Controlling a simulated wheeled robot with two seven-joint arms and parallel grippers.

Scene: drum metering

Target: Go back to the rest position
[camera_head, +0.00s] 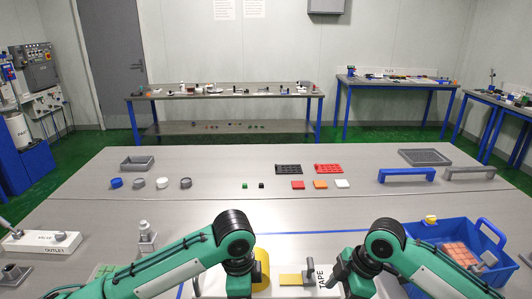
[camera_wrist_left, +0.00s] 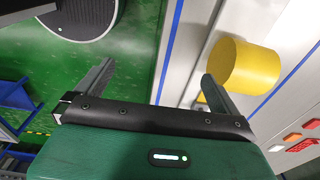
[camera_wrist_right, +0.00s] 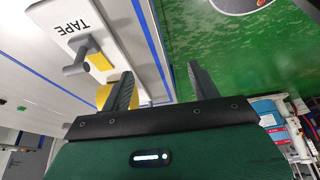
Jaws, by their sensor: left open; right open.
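My left arm comes in from the left in the head view, and its gripper end is at the table's near edge. In the left wrist view my left gripper (camera_wrist_left: 155,85) is open, with nothing between its fingers. A yellow cylinder (camera_wrist_left: 238,65) stands just beyond its right finger; it also shows in the head view (camera_head: 261,270), partly hidden by my left arm. My right gripper (camera_wrist_right: 163,85) is open and empty in the right wrist view. The white block marked TAPE (camera_wrist_right: 75,28) is beyond its left finger; it also shows in the head view (camera_head: 322,277).
A blue tote (camera_head: 455,236) with items stands on the right of the grey table (camera_head: 230,211). A white OUTLET block (camera_head: 42,241) is at the left. Small caps, coloured squares and handles lie farther back. Much of the table's middle is clear.

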